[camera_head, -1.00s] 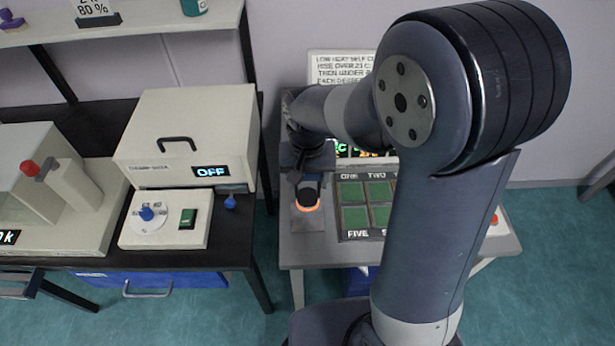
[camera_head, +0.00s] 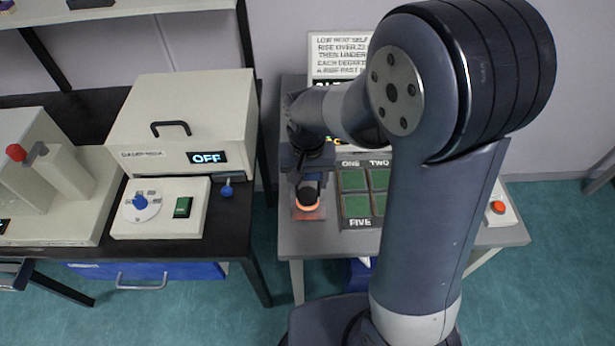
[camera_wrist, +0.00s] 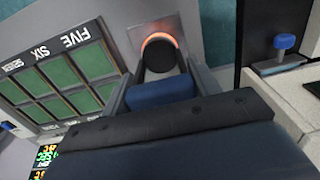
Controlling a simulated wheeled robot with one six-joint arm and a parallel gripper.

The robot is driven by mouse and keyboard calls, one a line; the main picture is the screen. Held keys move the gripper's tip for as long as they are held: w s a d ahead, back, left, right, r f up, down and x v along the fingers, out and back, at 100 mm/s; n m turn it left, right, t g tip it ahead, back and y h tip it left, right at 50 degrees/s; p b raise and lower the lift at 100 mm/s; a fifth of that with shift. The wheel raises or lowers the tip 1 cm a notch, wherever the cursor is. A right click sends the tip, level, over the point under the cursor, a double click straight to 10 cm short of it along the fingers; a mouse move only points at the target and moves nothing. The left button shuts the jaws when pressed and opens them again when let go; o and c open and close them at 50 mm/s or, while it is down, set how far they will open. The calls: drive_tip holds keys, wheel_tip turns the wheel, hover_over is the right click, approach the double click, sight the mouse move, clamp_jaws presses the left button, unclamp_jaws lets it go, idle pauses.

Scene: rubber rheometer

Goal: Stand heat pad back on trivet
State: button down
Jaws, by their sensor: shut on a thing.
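My gripper (camera_wrist: 160,84) is shut on the heat pad, whose blue grip (camera_wrist: 160,93) sits between the two fingers in the wrist view. The pad's round black end (camera_wrist: 158,56) points away from me, against an orange glowing ring. The trivet (camera_wrist: 138,32) appears to be the brownish plate under that ring. In the head view the black part of the heat pad (camera_head: 308,193) hangs below my gripper (camera_head: 308,180), over the trivet (camera_head: 297,215) at the table's left front. Whether pad and trivet touch, I cannot tell.
A board of green squares (camera_head: 354,205) stands right beside the trivet. A push-button box (camera_head: 500,210) is at the grey table's (camera_head: 430,236) right. A cream oven reading OFF (camera_head: 180,130) and its control box (camera_head: 160,210) stand on the black bench left, across a gap.

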drive_tip(key=shift+f+b, duration=0.55)
drive_tip(key=shift+f, duration=0.1)
idle(0.8)
drive_tip(key=shift+c, duration=1.9)
unclamp_jaws()
wheel_tip(320, 180, up, 11)
drive_tip(key=shift+f, duration=0.1)
drive_tip(key=shift+f, duration=0.1)
wheel_tip(320, 180, down, 11)
drive_tip(key=shift+r, duration=0.4)
drive_tip(key=shift+f, duration=0.15)
